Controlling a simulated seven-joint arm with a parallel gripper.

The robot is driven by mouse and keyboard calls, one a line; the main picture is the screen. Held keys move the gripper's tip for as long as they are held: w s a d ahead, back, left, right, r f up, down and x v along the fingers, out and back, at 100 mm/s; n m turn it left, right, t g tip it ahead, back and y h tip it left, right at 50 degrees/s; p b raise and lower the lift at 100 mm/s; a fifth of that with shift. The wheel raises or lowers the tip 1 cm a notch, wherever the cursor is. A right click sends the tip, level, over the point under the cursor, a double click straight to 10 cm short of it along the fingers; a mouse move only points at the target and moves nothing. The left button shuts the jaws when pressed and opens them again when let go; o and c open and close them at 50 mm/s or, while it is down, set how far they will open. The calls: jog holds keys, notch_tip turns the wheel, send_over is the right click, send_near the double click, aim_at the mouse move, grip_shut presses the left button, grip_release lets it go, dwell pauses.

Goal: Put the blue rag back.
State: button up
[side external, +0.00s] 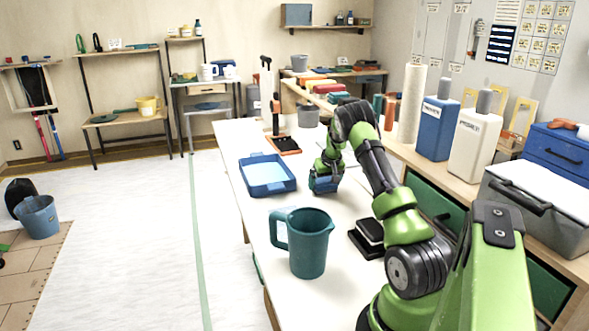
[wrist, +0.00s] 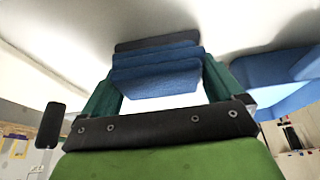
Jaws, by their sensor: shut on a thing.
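The blue rag (wrist: 155,72) is folded in layers between the two dark green fingers of my gripper (wrist: 160,84) in the wrist view. The gripper is shut on it. In the side external view my gripper (side external: 326,174) holds the rag (side external: 324,186) low over the white table, just right of the blue tray. A dark flat strip (wrist: 156,43) shows beyond the rag in the wrist view. I cannot tell whether it is part of the rag or lies under it, or whether the rag touches the table.
The blue tray (side external: 286,186) stands close on the left, also seen in the wrist view (wrist: 285,70). A teal pitcher (side external: 308,246) and a black block (side external: 368,236) stand nearer the camera. A tool on an orange-edged base (side external: 284,146) and a grey container (side external: 308,118) are behind.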

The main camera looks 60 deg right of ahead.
jog(key=shift+f, duration=0.15)
jog(key=o, duration=0.7)
jog(key=v, duration=1.6)
jog(key=w+a+r+n+t+y, duration=0.1)
jog(key=w+a+r, duration=0.25)
jog(key=a, duration=0.35)
jog(key=w+a+r+t, duration=0.15)
jog(key=a+r, duration=0.25)
jog(key=a, duration=0.4)
jog(key=s+a+r+n+t+y, duration=0.1)
jog(key=s+a+r+y, duration=0.1)
jog(key=a, duration=1)
jog(key=s+a+r+n+y, duration=0.1)
jog(key=s+a+r+n, duration=0.1)
jog(key=a, duration=1)
jog(key=s+a+f+n+y, duration=0.1)
jog(key=s+a+f, duration=0.1)
jog(key=s+a, duration=0.6)
jog(key=shift+a+f, duration=0.35)
jog(key=shift+a, duration=0.45)
